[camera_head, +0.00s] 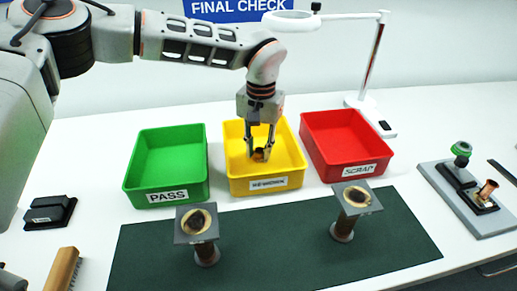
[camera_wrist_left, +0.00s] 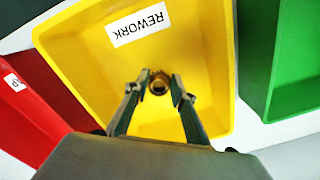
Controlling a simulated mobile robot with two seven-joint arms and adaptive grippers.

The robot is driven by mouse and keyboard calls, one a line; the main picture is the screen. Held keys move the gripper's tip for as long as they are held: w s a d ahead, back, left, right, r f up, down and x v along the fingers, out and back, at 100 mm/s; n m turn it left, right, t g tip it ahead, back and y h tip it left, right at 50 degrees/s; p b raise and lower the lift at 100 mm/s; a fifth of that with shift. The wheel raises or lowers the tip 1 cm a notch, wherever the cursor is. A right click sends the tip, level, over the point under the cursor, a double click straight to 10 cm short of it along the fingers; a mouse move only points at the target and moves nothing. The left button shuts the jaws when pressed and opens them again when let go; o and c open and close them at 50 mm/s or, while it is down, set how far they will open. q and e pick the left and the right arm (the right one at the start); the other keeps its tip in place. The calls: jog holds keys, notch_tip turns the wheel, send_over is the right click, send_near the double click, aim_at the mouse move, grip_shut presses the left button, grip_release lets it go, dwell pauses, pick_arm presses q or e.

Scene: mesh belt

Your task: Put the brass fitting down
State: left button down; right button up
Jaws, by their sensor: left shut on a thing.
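My left gripper (camera_head: 261,154) is shut on the brass fitting (camera_head: 259,155) and holds it over the yellow REWORK bin (camera_head: 265,185). In the left wrist view, the brass fitting (camera_wrist_left: 159,87) sits between the fingertips of the left gripper (camera_wrist_left: 160,86), with the yellow bin (camera_wrist_left: 205,45) behind it. I cannot tell whether the fitting touches the bin floor. The green PASS bin (camera_head: 166,199) stands to the left and the red SCRAP bin (camera_head: 350,175) to the right. My right gripper is not in view.
Two stands with square tops, one at left (camera_head: 196,223) and one at right (camera_head: 356,197), stand on a dark green mat (camera_head: 275,250) in front of the bins. A white lamp (camera_head: 370,60) stands behind the red bin. A grey fixture board (camera_head: 463,205) lies at right, a brush (camera_head: 62,270) at left.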

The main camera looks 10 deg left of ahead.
aim_at(260, 157)
pick_arm(q)
jog(key=shift+f, duration=0.15)
jog(key=c, duration=1.7)
grip_release()
notch_tip(260, 157, up, 12)
jog(key=shift+d+p, duration=0.15)
jog(key=shift+p, duration=0.3)
